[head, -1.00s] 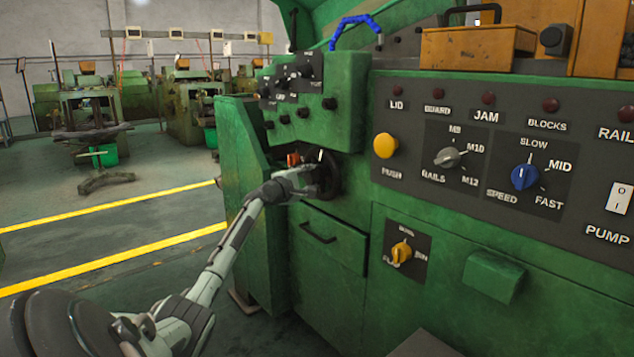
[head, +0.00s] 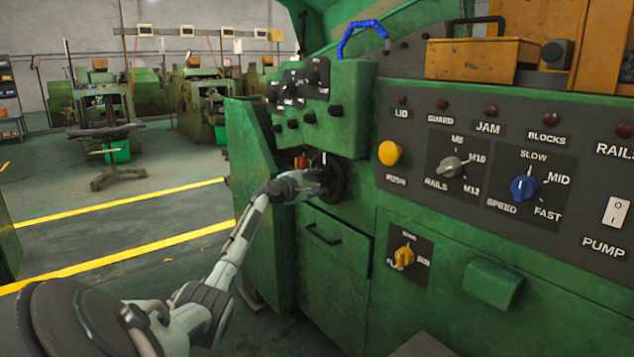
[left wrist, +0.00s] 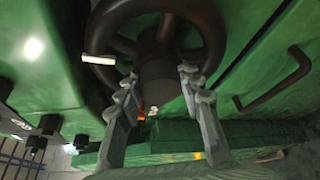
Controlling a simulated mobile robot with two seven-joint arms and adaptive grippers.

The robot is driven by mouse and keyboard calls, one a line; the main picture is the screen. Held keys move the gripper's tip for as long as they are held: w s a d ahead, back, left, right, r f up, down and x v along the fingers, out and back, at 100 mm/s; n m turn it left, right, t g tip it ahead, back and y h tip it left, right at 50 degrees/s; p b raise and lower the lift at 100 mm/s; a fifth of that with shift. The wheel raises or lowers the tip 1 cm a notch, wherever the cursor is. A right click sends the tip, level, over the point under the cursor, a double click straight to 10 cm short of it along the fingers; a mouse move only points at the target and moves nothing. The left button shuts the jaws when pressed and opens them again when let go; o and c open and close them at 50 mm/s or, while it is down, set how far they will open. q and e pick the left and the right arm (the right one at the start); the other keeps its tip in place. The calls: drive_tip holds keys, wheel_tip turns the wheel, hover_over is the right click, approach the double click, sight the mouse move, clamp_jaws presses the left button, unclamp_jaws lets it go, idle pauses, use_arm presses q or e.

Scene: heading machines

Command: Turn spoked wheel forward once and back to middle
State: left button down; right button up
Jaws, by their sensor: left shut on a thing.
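The dark spoked wheel (head: 335,180) is mounted on the green machine's front, left of the yellow push button. It fills the top of the left wrist view, with its rim (left wrist: 215,35) and hub (left wrist: 160,80) showing. A white mark (left wrist: 99,60) sits on its rim at the left there. My left gripper (head: 312,184) reaches the wheel from the left and partly hides it. In the left wrist view the fingers (left wrist: 160,85) lie either side of the hub, shut on the wheel. My right gripper is in neither view.
The green machine carries a control panel with a yellow button (head: 390,152), a grey knob (head: 449,167) and a blue knob (head: 523,187). A drawer handle (head: 322,235) lies below the wheel. Smaller black knobs (head: 308,115) sit above it. Open floor with yellow lines (head: 120,258) lies left.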

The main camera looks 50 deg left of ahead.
use_arm(q)
drive_tip(key=c, duration=1)
unclamp_jaws()
drive_tip(key=shift+s, duration=0.1)
drive_tip(key=v, duration=1.1)
drive_tip(key=shift+s+d, duration=0.25)
drive_tip(key=shift+s, duration=0.1)
